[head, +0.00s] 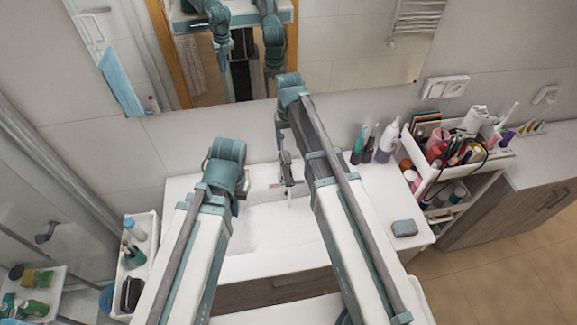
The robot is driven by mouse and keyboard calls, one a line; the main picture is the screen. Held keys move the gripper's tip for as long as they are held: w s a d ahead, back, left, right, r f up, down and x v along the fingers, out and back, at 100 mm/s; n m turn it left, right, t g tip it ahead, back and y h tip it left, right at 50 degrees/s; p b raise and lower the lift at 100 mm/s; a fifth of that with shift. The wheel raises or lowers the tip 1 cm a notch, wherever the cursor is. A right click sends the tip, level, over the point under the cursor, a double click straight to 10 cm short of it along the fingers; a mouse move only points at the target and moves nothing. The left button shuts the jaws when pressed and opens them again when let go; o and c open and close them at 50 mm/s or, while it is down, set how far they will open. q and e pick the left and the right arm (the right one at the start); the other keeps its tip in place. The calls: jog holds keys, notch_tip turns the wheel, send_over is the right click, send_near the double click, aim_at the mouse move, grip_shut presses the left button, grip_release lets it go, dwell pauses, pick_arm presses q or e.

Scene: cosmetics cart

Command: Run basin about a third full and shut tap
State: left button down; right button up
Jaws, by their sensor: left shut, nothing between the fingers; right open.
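The white basin (262,238) is in the middle of the head view, partly hidden by my two forearms. The tap (286,172) stands at its back edge, between my arms. A short pale streak shows below the spout; I cannot tell if it is running water. The water level is not clear. My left gripper (238,204) is shut and empty over the left part of the basin, mostly hidden by its wrist. My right gripper (281,134) is open, behind and above the tap near the wall, its fingers largely hidden. I cannot see whether it touches the tap.
Bottles (388,140) and a sponge-like block (404,228) stand on the counter right of the basin. A full cosmetics cart (455,165) is further right. A white shelf unit (140,262) stands at left. A mirror (340,50) on the wall reflects my arms.

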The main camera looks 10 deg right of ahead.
aim_at(289, 161)
notch_tip(289, 161, down, 10)
jog(key=b, duration=0.9)
jog(key=shift+f, duration=0.1)
grip_shut()
dwell(0.9)
